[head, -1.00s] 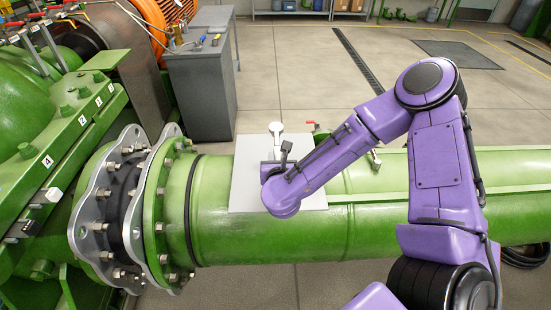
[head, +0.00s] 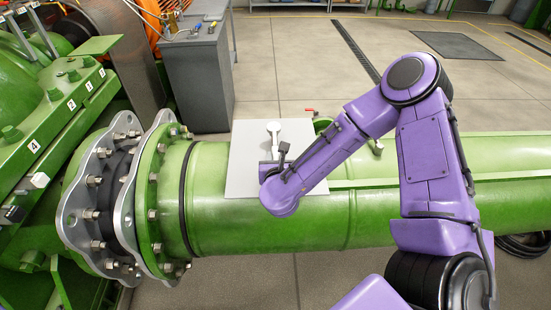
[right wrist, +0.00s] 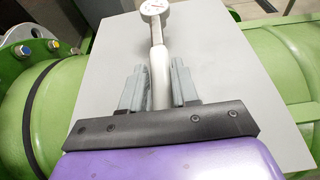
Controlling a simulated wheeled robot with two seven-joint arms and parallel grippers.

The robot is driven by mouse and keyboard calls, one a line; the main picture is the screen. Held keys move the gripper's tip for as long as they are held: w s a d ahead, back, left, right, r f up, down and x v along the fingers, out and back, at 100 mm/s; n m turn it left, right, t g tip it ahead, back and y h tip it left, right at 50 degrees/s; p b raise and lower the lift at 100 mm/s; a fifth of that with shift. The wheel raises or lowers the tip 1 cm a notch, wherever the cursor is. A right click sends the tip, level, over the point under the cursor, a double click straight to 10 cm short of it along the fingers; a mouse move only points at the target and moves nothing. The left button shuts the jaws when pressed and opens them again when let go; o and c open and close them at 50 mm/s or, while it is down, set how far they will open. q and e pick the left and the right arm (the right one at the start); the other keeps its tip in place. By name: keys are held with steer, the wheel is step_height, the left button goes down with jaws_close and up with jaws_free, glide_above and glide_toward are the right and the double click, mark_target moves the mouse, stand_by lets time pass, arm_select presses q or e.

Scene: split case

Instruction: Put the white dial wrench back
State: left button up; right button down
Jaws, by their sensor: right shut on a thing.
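The white dial wrench (head: 273,135) has a round dial head and a straight shaft. It also shows in the right wrist view (right wrist: 157,60), its head pointing away from me. My right gripper (right wrist: 157,85) is shut on the wrench's shaft, with one grey finger on each side. In the head view my right gripper (head: 272,165) is over a light grey board (head: 243,165) on the green pipe. I cannot tell how high the wrench is above the board. My left gripper is not in view.
The green pipe (head: 400,205) runs across the picture, with a bolted flange (head: 150,190) at left. Green machinery (head: 35,115) with numbered tags stands further left. A grey cabinet (head: 200,90) stands behind. The floor (head: 290,60) beyond the pipe is mostly clear.

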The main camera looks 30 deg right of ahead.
steer(key=shift+f+b, duration=1.05)
steer(key=shift+f, duration=0.05)
steer(key=shift+c, duration=1.4)
jaws_free()
steer(key=shift+b+v, duration=0.4)
steer(key=shift+v, duration=2.6)
